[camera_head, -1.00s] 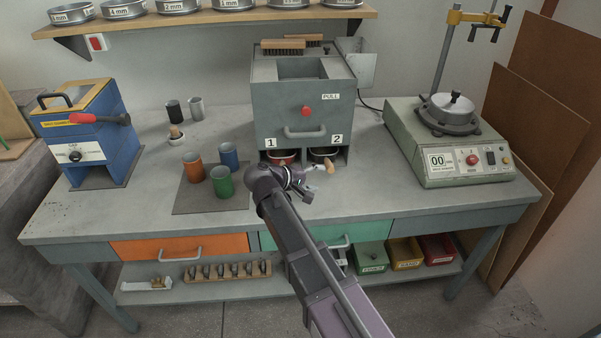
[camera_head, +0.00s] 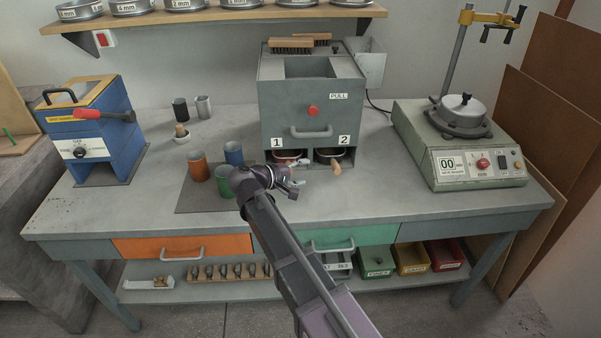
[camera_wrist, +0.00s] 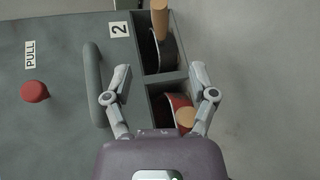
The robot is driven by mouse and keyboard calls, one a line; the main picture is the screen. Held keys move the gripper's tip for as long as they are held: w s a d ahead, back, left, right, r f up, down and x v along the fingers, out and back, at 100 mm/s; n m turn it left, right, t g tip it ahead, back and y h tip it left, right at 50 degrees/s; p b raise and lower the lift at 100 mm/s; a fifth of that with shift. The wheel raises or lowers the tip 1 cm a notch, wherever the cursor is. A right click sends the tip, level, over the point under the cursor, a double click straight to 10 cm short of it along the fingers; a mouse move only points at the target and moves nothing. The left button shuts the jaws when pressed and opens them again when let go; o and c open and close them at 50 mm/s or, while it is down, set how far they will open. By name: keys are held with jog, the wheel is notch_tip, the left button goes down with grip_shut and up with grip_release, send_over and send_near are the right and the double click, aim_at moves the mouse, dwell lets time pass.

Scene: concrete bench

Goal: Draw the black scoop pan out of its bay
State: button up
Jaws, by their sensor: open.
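The black scoop pan (camera_head: 328,155) sits in bay 2, low in the front of the grey box (camera_head: 296,113). Its wooden handle (camera_head: 336,168) sticks out of the bay. In the wrist view the black pan (camera_wrist: 168,50) is at upper middle, its handle (camera_wrist: 160,20) pointing to the top edge. The red pan (camera_wrist: 179,102) is in the neighbouring bay 1, closer to my gripper. My gripper (camera_head: 302,173) is open and empty in front of the bays, left of the black pan's handle. In the wrist view its spread fingers (camera_wrist: 160,76) stand either side of the bay openings.
A fixed bar handle (camera_head: 310,132) and red knob (camera_head: 312,111) are on the box front above the bays. Orange (camera_head: 198,166), blue (camera_head: 233,153) and green (camera_head: 225,182) cups stand left of the box. Bare bench lies in front and right of the bays.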

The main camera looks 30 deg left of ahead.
aim_at(335, 167)
jog(key=b+x, duration=0.3)
jog(key=x, duration=1)
jog(key=shift+b, duration=0.4)
grip_shut()
